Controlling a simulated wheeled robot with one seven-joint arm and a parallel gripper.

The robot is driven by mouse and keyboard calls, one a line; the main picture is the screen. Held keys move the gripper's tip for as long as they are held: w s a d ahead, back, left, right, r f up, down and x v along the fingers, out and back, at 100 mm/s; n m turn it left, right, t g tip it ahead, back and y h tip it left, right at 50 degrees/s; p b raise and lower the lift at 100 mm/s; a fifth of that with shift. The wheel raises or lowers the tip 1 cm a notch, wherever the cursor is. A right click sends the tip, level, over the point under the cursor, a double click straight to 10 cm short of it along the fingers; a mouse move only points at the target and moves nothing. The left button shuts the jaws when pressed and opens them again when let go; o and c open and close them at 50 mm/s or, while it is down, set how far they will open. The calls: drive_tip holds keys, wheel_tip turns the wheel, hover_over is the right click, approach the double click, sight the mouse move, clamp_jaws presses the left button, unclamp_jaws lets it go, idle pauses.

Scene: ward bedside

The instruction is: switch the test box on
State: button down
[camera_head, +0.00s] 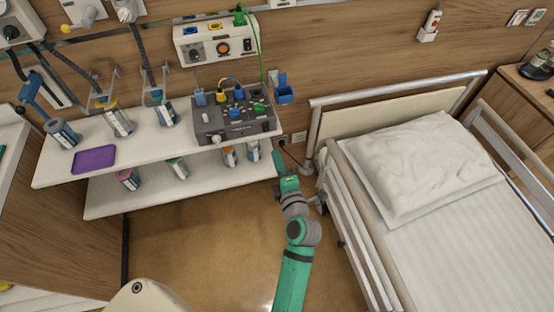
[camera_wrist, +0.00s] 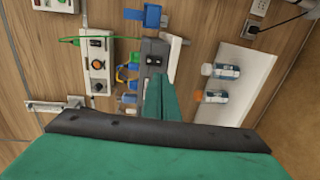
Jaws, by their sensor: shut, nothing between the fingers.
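The grey test box (camera_head: 212,133) stands at the right end of the upper white shelf, with knobs and coloured plugs on its top. In the wrist view its side face (camera_wrist: 151,47) shows a small dark switch (camera_wrist: 154,60); I cannot tell its position. My gripper (camera_head: 280,158) is at the right of the shelf end, apart from the box as far as I can tell. In the wrist view its green fingers (camera_wrist: 160,78) are together and empty, with their tips appearing just below the switch. The fingers hide part of the box.
A wall unit (camera_head: 215,45) with a green cable hangs above the box. Several bottles stand on the lower shelf (camera_head: 150,190). A purple tray (camera_head: 93,160) lies at the left. The bed (camera_head: 420,230) and its rail are close on the right. A black plug (camera_wrist: 254,29) sits at the wall.

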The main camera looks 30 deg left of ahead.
sight(268, 130)
drive_tip(key=x, duration=1)
drive_tip(key=shift+a, duration=0.25)
drive_tip(key=shift+w, duration=0.1)
drive_tip(key=shift+w+a+f, duration=0.1)
drive_tip(key=shift+w, duration=0.05)
drive_tip(key=shift+d, duration=0.25)
drive_tip(key=s+d+f, duration=0.1)
drive_tip(key=s+d, duration=0.8)
drive_tip(key=d, duration=0.1)
drive_tip(key=shift+f, duration=0.4)
drive_tip(key=shift+d, duration=0.1)
